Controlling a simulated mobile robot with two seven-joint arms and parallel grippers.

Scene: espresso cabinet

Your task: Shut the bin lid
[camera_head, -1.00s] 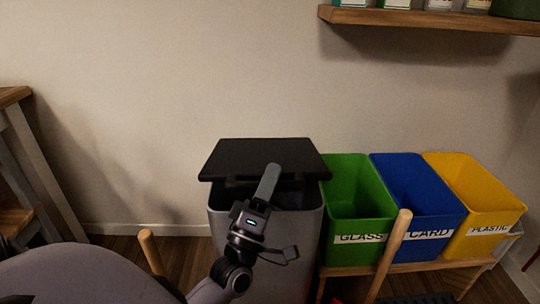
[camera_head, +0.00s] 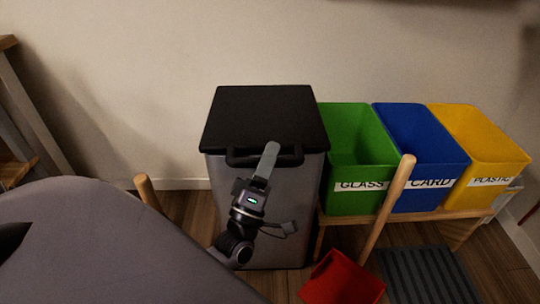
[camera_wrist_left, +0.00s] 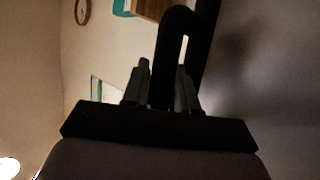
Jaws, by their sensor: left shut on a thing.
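The bin (camera_head: 262,210) is a tall grey metal box standing against the wall. Its black lid (camera_head: 265,112) lies flat over the top, and no open gap shows under its front edge. A black bar handle (camera_head: 240,160) runs along the lid's front. My left gripper (camera_head: 270,150) is at the middle of this handle, shut on it. In the left wrist view the dark handle (camera_wrist_left: 172,40) passes between the two fingers. Whether the lid is fully seated at the back cannot be told. My right gripper is not in view.
Green (camera_head: 350,198), blue (camera_head: 405,150) and yellow (camera_head: 480,145) bins stand on a wooden rack close to the right. A red object (camera_head: 343,280) and a dark ribbed mat (camera_head: 428,277) lie on the floor at front right.

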